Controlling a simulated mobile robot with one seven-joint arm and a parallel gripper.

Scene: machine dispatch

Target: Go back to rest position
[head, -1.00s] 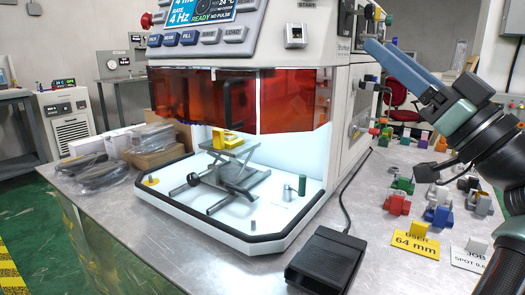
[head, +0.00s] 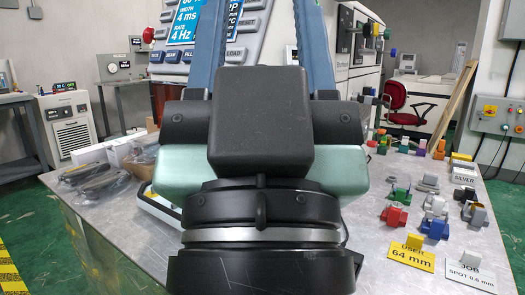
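My gripper (head: 261,38) fills the middle of the head view, seen from behind, with its black and pale green body close to the camera. Its two blue fingers point up and stand well apart; their tips run past the top edge. I see nothing between the parts of the fingers in view. The white machine (head: 342,95) stands behind the gripper, and its control panel shows at upper left of the fingers. My arm hides most of its orange window, its chamber and whatever is inside.
The metal table (head: 392,205) carries several small coloured blocks on its right side. Bagged items (head: 92,178) lie at left. A red chair (head: 407,103) stands behind.

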